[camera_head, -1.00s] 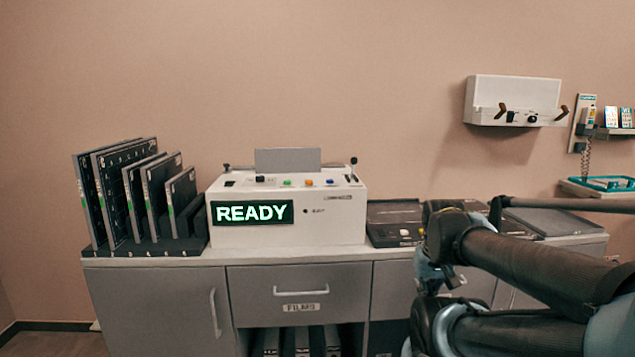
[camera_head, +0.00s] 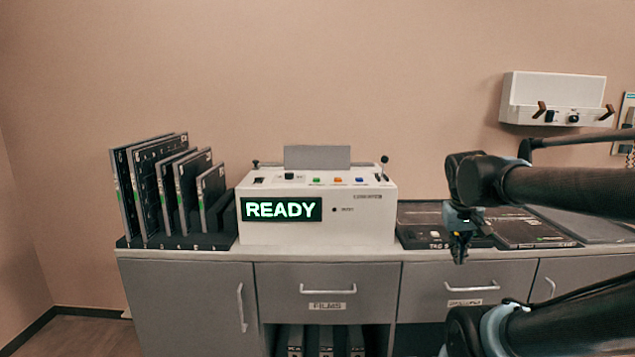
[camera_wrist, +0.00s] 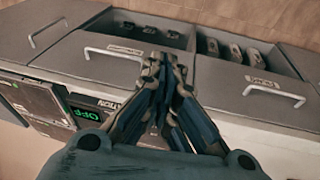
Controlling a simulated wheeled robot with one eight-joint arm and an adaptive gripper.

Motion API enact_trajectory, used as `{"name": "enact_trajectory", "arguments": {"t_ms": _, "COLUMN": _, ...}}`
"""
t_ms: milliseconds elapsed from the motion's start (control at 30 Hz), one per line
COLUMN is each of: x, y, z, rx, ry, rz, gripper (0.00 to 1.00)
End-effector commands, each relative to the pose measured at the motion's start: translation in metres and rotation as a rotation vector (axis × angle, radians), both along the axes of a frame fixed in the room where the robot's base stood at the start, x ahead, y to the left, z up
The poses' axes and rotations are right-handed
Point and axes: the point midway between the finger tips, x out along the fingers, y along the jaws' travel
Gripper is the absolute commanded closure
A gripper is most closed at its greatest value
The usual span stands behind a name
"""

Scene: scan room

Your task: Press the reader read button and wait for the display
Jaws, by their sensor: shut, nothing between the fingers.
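The reader (camera_head: 318,215) is a white box on the counter, with a black display (camera_head: 281,209) lit "READY" in white-green letters. Small green (camera_head: 316,181), orange (camera_head: 338,180) and blue (camera_head: 359,180) buttons and a black knob (camera_head: 289,176) sit on its top; I cannot tell which is the read button. My gripper (camera_head: 460,252) is shut and empty, pointing down to the right of the reader, in front of the dark flat panels. In the wrist view my gripper (camera_wrist: 160,62) has its fingers together, and the reader is not clearly seen there.
A rack of upright dark cassettes (camera_head: 180,190) stands left of the reader. Dark flat panels (camera_head: 530,230) lie on the counter to the right. A white wall unit (camera_head: 555,98) hangs at upper right. A green "OFF" display (camera_wrist: 84,114) shows in the wrist view.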

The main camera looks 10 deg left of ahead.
Motion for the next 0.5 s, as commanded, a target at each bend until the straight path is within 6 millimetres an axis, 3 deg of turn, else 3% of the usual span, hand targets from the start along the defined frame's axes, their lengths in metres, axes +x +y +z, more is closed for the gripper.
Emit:
{"name": "enact_trajectory", "arguments": {"t_ms": 33, "x": 0.017, "y": 0.010, "z": 0.016, "rx": -0.019, "ry": -0.013, "rz": 0.030, "gripper": 1.00}}
{"name": "enact_trajectory", "arguments": {"t_ms": 267, "x": 0.090, "y": 0.062, "z": 0.080, "rx": -0.102, "ry": -0.086, "rz": 0.128, "gripper": 1.00}}
{"name": "enact_trajectory", "arguments": {"t_ms": 500, "x": 0.157, "y": 0.146, "z": 0.139, "rx": -0.172, "ry": -0.184, "rz": 0.236, "gripper": 1.00}}
